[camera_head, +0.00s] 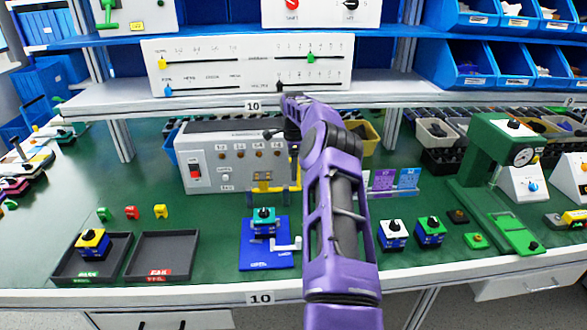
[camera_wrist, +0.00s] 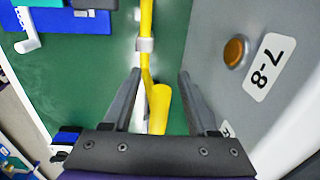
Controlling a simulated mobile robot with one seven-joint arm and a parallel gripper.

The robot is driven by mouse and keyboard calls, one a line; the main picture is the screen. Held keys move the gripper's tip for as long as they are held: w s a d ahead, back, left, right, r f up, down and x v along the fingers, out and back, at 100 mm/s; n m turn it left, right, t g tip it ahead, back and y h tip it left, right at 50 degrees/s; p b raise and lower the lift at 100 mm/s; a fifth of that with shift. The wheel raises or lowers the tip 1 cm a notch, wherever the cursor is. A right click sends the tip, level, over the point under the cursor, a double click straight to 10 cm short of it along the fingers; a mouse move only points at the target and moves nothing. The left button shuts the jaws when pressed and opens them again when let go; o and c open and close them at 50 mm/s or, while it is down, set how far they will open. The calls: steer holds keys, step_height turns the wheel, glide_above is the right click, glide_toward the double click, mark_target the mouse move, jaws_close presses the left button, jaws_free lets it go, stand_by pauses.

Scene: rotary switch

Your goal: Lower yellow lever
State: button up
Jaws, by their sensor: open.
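The yellow lever (camera_wrist: 158,108) runs up the middle of the wrist view. Its thick handle end lies between the two fingers, with gaps on both sides. In the head view, part of the yellow lever (camera_head: 297,174) shows just left of my purple arm, beside the grey test box (camera_head: 225,160). My gripper (camera_wrist: 160,78) is open around the handle and not closed on it. In the head view my gripper is mostly hidden behind my arm.
The grey box wall (camera_wrist: 235,70) with an orange button stands close to the right finger. A blue fixture (camera_head: 265,244) holds a teal-topped switch in front of the lever. Dark trays (camera_head: 162,258) lie to the left. A green press (camera_head: 492,150) stands to the right.

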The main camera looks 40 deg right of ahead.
jaws_close()
stand_by(1.4)
